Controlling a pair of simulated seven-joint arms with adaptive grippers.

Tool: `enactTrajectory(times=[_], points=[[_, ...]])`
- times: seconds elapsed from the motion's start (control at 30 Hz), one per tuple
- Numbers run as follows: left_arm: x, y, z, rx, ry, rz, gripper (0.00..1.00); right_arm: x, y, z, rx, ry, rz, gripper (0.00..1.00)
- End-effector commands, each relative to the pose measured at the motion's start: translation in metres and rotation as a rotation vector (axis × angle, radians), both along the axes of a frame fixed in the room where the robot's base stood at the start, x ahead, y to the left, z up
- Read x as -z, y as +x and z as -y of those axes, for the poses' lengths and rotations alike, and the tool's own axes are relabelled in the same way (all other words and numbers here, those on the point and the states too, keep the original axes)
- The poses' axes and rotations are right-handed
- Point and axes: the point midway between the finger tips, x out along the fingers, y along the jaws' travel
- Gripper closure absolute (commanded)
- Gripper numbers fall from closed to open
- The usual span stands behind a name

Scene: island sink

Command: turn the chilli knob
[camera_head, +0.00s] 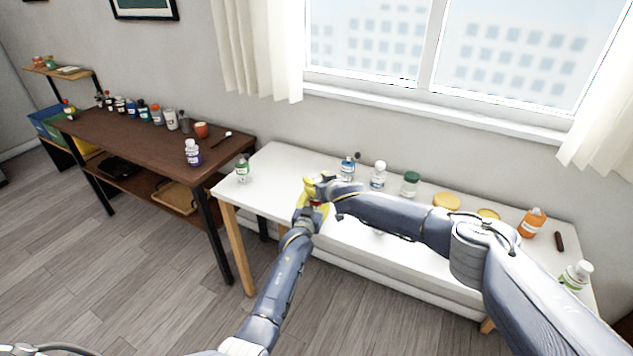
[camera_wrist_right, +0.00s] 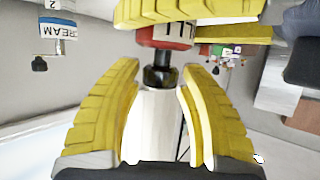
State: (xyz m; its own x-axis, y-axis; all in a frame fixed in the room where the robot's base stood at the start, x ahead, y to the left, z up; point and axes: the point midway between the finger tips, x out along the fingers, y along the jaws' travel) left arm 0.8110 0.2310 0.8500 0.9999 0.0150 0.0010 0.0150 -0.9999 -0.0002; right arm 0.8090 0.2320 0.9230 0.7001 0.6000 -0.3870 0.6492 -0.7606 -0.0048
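The chilli container (camera_wrist_right: 168,34), a red body with the letters "LL" showing, is in the right wrist view, with a black knob (camera_wrist_right: 160,76) below it. In the head view only a small red patch of it shows between the grippers. My left gripper (camera_head: 312,207) has yellow fingers closed on the red body; they also show at the top of the right wrist view (camera_wrist_right: 190,12). My right gripper (camera_head: 322,186) is open. In its wrist view its fingertips (camera_wrist_right: 163,70) stand on both sides of the knob, with visible gaps.
The white table (camera_head: 285,160) holds a green-labelled bottle (camera_head: 242,171), a blue-labelled one (camera_head: 347,168), a white-capped bottle (camera_head: 378,175), a green-lidded jar (camera_head: 410,184) and an orange bottle (camera_head: 532,222). A brown shelf table (camera_head: 130,140) with several bottles stands left.

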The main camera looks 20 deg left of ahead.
Motion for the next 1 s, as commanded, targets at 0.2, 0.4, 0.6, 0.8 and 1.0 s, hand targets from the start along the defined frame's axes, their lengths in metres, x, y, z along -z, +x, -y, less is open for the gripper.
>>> enactTrajectory(times=[0.2, 0.4, 0.6, 0.8, 1.0], points=[[0.000, 0.000, -0.001, -0.001, 0.000, -0.001, 0.85, 0.000, 0.000, 0.000, -0.001, 0.001, 0.001, 0.44], [0.000, 0.000, -0.001, -0.002, 0.000, -0.001, 0.85, -0.001, 0.000, 0.000, -0.001, 0.001, 0.001, 0.44], [0.001, 0.000, -0.002, -0.002, 0.000, -0.002, 0.85, -0.003, -0.006, 0.005, -0.001, 0.003, -0.002, 0.44], [0.001, 0.000, -0.002, -0.002, 0.000, -0.002, 0.85, -0.011, -0.020, 0.017, -0.002, 0.004, -0.002, 0.44], [0.001, 0.000, -0.002, -0.002, 0.000, -0.002, 0.85, -0.020, -0.036, 0.031, -0.001, 0.003, -0.002, 0.44]])
